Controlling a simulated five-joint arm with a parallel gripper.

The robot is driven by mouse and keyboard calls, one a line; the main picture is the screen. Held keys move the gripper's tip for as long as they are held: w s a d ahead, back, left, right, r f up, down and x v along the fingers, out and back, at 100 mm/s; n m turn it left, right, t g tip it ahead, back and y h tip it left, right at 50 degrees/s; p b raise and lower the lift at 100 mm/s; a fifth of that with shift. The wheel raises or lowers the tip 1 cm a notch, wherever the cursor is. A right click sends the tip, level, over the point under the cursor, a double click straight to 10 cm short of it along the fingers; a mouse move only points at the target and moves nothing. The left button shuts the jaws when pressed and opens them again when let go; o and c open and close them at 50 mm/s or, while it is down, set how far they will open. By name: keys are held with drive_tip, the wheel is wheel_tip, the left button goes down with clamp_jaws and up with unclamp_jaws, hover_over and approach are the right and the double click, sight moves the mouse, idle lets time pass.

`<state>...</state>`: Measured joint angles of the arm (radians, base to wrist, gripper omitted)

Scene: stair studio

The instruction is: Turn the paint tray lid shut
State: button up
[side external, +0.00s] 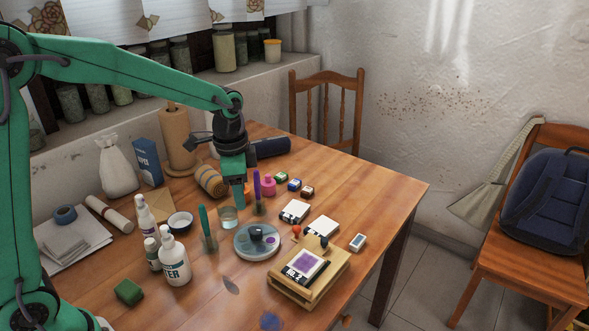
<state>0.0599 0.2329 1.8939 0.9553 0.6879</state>
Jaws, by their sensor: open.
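Nothing shows between the fingers.
Left of the tray stand a glass with a green brush (208,240) and white bottles (174,262). Right of my gripper is a purple brush (257,190) in a holder.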

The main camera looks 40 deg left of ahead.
drive_tip(key=m, duration=0.2)
hover_over(255, 230)
drive_tip(key=shift+g, duration=0.4)
wheel_tip(255, 230, down, 5)
drive_tip(key=shift+w+r, duration=0.1)
drive_tip(key=shift+w, duration=0.05)
drive_tip(key=shift+f, duration=3.9)
drive_tip(key=c, duration=1)
